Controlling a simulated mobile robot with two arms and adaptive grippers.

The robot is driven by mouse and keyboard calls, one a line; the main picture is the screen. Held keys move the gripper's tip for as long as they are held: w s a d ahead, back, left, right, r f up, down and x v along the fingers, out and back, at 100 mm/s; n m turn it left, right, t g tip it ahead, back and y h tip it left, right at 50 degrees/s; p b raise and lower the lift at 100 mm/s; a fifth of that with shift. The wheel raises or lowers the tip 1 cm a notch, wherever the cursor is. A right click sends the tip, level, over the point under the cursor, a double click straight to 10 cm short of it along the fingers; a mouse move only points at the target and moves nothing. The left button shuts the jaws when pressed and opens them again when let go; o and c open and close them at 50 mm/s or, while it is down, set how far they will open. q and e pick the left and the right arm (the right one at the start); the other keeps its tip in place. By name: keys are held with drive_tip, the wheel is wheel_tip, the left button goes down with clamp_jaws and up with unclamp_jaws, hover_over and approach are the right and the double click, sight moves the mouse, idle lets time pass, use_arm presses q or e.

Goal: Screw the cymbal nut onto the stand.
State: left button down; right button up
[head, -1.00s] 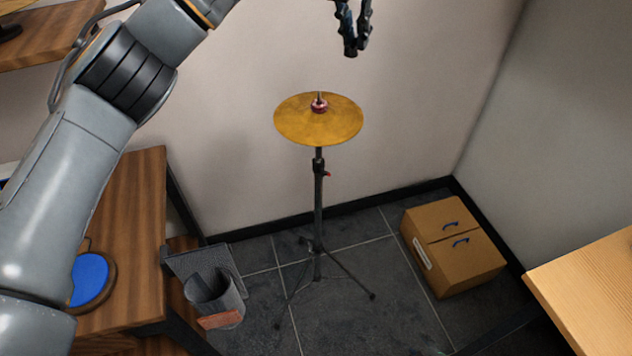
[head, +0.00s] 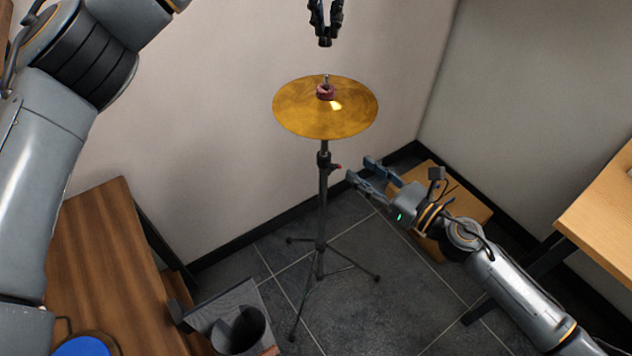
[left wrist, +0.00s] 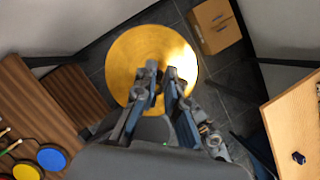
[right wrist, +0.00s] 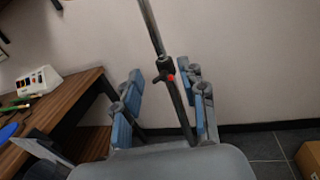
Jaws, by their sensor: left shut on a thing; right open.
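The brass cymbal (head: 300,112) lies on the black stand (head: 322,205), with a dark red felt (head: 326,92) and the rod tip (head: 327,78) rising from its centre. My left gripper (head: 325,42) points down above the rod tip, clear of it. It is shut on a small dark piece, which looks like the cymbal nut but is mostly hidden by the fingers. In the left wrist view its fingers (left wrist: 160,82) cover the cymbal's centre. My right gripper (head: 361,168) is open just right of the stand, below the cymbal. In the right wrist view the pole (right wrist: 179,105) appears between its fingers.
A cardboard box (head: 465,195) sits on the floor behind my right arm. A wooden desk (head: 95,245) stands at left with a grey bin (head: 240,330) beside it. A light wooden table (head: 605,210) is at right. The wall is close behind the stand.

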sight(327, 147)
drive_tip(key=shift+s+d+r, duration=0.1)
drive_tip(key=shift+r, duration=0.05)
drive_tip(key=x, duration=1.2)
clamp_jaws()
idle(0.3)
